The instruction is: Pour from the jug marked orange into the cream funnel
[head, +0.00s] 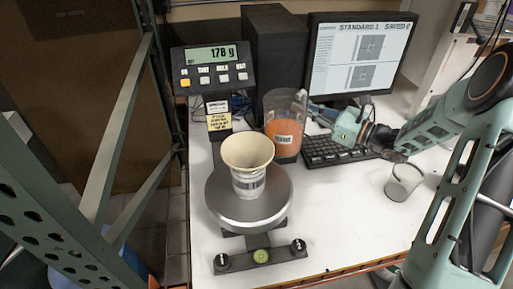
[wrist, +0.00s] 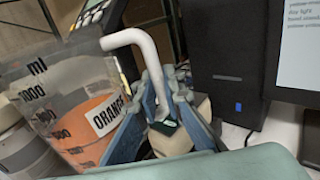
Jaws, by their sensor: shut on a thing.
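The clear jug marked orange (head: 285,134) holds orange liquid and stands about upright just behind and to the right of the scale's pan. Its ORANGE label (wrist: 108,114) and white handle (wrist: 140,40) show in the wrist view. My gripper (head: 322,112) comes in from the right and is shut on the handle; its blue fingers (wrist: 150,115) lie around it. I cannot tell whether the jug's base touches the table. The cream funnel (head: 247,152) sits upright, mouth up, in a white labelled container on the round scale pan (head: 222,205), left of and nearer than the jug.
The scale display (head: 211,55) reads about 178 g, behind the pan. A monitor (head: 352,55) and black keyboard (head: 330,150) stand behind and right of the jug. A clear beaker (head: 398,190) stands under my arm. Green rack posts (head: 120,125) rise on the left.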

